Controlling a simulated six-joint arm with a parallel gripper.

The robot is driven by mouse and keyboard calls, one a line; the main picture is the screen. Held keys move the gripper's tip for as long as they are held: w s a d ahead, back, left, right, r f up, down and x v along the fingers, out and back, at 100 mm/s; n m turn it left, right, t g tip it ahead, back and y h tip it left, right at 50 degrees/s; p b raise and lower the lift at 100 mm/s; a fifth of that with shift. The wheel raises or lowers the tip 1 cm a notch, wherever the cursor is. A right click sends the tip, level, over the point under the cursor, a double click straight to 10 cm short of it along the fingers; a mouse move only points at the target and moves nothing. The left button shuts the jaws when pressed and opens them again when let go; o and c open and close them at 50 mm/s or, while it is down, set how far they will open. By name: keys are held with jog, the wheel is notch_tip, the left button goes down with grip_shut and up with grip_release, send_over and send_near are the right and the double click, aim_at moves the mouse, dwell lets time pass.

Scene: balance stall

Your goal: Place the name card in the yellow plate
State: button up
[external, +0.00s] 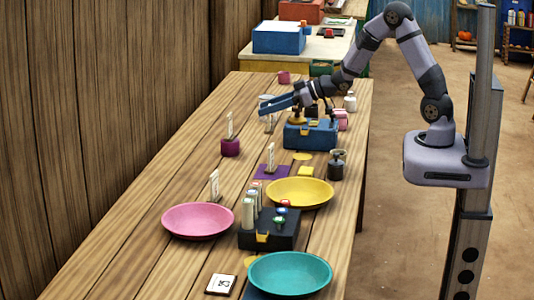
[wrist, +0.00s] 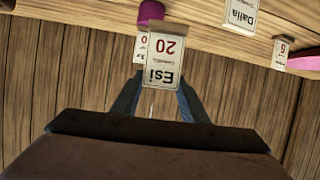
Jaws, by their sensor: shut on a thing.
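My gripper (external: 283,104) is shut on a name card and holds it above the table's far half, left of a blue box. In the wrist view my gripper (wrist: 158,88) has the white name card (wrist: 165,62), reading "Esi" and "20" upside down, between its fingers. In the external view the held card is small and hard to make out. The yellow plate (external: 300,198) lies on the table, nearer the camera than my gripper and apart from it. No card shows in it. The yellow plate is not seen in the wrist view.
A pink plate (external: 198,222) and a teal plate (external: 290,275) flank a dark box (external: 268,238) with pale cylinders. The blue box (external: 312,136) and a dark pump bottle (external: 336,165) stand beyond the yellow plate. Another card (external: 230,125) stands by a purple holder (external: 230,147).

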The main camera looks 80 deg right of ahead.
jog(key=s+a+n+g+y+p, duration=0.1)
jog(key=s+a+n+y+p, duration=0.3)
jog(key=a, duration=0.6)
jog(key=s+a+r+n+g+y+p, duration=0.1)
jog(key=s+a+g+y+p, duration=0.1)
jog(key=s+a, duration=0.55)
jog(key=s+a+n+g+y+p, duration=0.1)
jog(key=s+a+n+y+p, duration=0.2)
jog(key=a, duration=0.9)
jog(key=shift+h, duration=0.3)
jog(key=shift+w+d+f+p, duration=0.1)
jog(key=shift+f+p, duration=0.35)
jog(key=shift+f, duration=2.05)
jog(key=shift+d+f+p, duration=0.1)
jog(key=shift+f+p, duration=0.3)
jog(key=shift+f, duration=2.1)
jog(key=shift+f, duration=0.15)
jog(key=shift+f, duration=0.1)
jog(key=o, duration=1.4)
jog(key=shift+c, duration=0.2)
